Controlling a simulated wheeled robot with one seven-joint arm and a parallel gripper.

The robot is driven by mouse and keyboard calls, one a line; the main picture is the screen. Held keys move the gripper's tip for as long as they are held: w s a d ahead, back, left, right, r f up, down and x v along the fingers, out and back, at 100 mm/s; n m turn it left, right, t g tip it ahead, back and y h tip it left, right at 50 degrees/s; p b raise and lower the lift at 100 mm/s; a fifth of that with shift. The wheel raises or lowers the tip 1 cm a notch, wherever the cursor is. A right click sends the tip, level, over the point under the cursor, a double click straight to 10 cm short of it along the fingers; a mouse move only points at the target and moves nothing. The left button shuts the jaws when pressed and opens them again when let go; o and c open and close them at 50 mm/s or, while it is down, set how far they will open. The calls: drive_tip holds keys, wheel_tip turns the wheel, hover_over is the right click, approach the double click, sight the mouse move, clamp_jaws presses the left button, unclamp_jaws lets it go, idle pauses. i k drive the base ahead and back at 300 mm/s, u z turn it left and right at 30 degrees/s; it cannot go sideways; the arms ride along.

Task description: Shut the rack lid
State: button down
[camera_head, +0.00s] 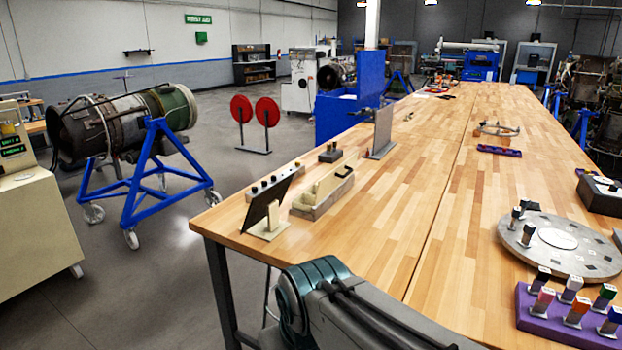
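A cream box-like rack (318,204) sits on the wooden table near its left edge. A cream panel (330,180) with a black handle stands up from it, tilted, and looks like its lid, raised rather than flat. How it is hinged is too small to tell. Part of my arm shows at the bottom centre, in front of the table's near edge. My gripper is out of view.
A dark tilted panel on a cream stand (268,227) is left of the rack. A grey upright plate (383,128) stands behind it. A purple block with coloured-top pieces (560,325) and a round grey plate (590,256) lie right. The table's middle (430,190) is clear.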

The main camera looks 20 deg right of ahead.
sight(327, 185)
drive_tip(key=u, duration=0.05)
drive_tip(key=i, duration=0.6)
drive_tip(key=z, duration=0.75)
drive_tip(key=i, duration=0.5)
drive_tip(key=z, duration=0.55)
